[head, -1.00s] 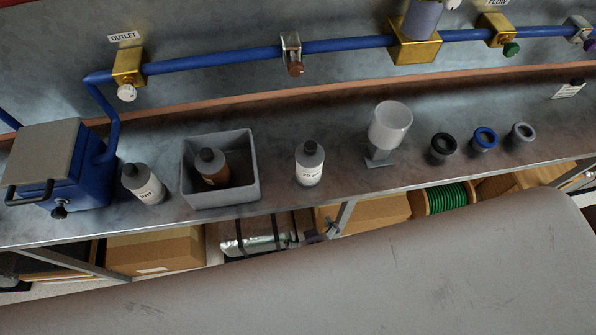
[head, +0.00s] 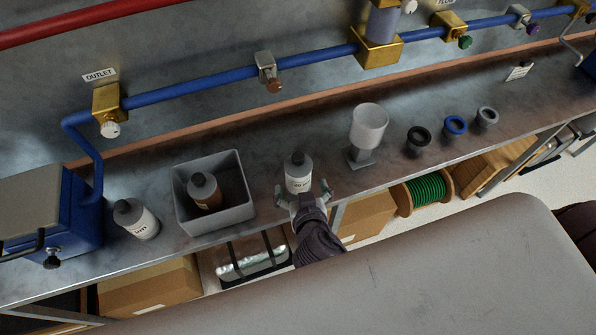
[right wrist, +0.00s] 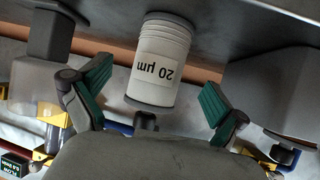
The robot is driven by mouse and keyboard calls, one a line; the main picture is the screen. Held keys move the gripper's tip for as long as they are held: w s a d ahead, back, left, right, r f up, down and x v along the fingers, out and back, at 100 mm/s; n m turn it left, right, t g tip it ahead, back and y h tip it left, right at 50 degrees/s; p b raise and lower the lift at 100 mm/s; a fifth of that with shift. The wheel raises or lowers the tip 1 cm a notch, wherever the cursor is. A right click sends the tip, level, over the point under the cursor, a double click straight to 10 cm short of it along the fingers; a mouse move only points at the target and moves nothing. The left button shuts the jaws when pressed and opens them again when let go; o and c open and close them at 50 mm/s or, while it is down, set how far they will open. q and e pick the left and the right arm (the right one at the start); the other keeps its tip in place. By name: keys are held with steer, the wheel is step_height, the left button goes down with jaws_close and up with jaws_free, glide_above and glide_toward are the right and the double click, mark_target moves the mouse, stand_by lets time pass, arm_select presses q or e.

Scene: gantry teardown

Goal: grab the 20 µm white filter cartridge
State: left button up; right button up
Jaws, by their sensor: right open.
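The 20 µm white filter cartridge (head: 298,174) stands upright on the bench with a dark cap on top. In the right wrist view the cartridge (right wrist: 157,66) appears upside down, with its "20 µm" label facing the camera. My right gripper (head: 303,193) is open at the cartridge's near side. In the right wrist view its two green-padded fingers (right wrist: 155,88) stand spread to either side of the cartridge, with gaps between. Nothing is held. My left gripper is not in view.
Another white bottle (head: 135,220) is farther left.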

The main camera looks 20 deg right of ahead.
steer(key=p+x, duration=0.1)
steer(key=x, duration=0.3)
steer(key=shift+w+r+p, duration=0.25)
steer(key=shift+w+p, duration=0.1)
steer(key=shift+w, duration=0.15)
steer(key=shift+w+d+f, duration=0.1)
steer(key=shift+w+f, duration=0.1)
steer(key=shift+r, duration=0.1)
steer(key=c, duration=1.3)
